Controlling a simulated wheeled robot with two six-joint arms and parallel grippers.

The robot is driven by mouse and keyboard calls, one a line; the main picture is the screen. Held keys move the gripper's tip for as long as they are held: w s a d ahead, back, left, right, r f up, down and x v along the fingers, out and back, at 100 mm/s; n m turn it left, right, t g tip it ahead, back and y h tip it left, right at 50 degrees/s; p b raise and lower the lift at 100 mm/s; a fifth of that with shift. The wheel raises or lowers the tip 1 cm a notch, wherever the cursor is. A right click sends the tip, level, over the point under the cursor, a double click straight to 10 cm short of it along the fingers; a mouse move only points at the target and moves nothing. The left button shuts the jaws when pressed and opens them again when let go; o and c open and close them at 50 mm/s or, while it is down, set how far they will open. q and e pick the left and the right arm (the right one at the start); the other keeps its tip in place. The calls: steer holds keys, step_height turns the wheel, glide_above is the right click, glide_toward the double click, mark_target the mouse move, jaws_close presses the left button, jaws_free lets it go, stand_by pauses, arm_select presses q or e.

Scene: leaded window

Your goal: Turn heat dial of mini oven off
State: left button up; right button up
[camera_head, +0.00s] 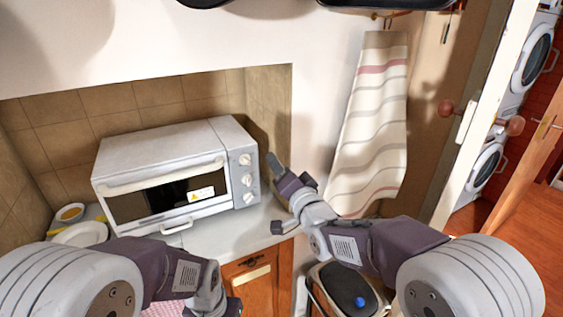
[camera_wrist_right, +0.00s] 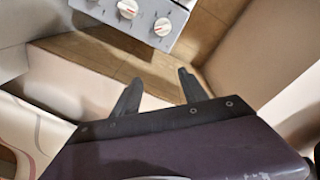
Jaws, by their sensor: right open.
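The white mini oven (camera_head: 155,160) stands on the counter, its glass door shut. Three round white dials run down the right side of its front: top (camera_head: 246,159), middle (camera_head: 248,180) and bottom (camera_head: 249,198). In the right wrist view, dials show at the top edge, the nearest one (camera_wrist_right: 163,28) clearest; their settings are too small to read. My right gripper (camera_head: 291,172) is just right of the dial panel. Its fingers (camera_wrist_right: 160,92) are spread apart with nothing between them and touch no dial.
A striped towel (camera_head: 369,125) hangs on the wall to the right. The tiled niche wall (camera_head: 268,105) is close on the oven's right. A bin with a dark lid (camera_head: 345,287) stands below.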

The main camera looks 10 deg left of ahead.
mark_target(247, 163)
steer(key=s+a+f+n+g+y, duration=0.1)
steer(key=s+a+f, duration=0.15)
steer(key=a, duration=0.25)
steer(key=p+x, duration=0.1)
steer(key=x, duration=0.7)
steer(key=shift+w+a, duration=0.2)
steer(key=shift+a, duration=0.05)
arm_select(q)
steer(key=shift+s+d+r, duration=0.1)
steer(key=shift+s+r, duration=0.15)
steer(key=shift+r, duration=0.15)
arm_select(e)
steer(key=shift+s, duration=0.1)
jaws_close()
arm_select(q)
steer(key=shift+f, duration=0.1)
steer(key=shift+f, duration=0.1)
arm_select(e)
steer(key=shift+n, duration=0.3)
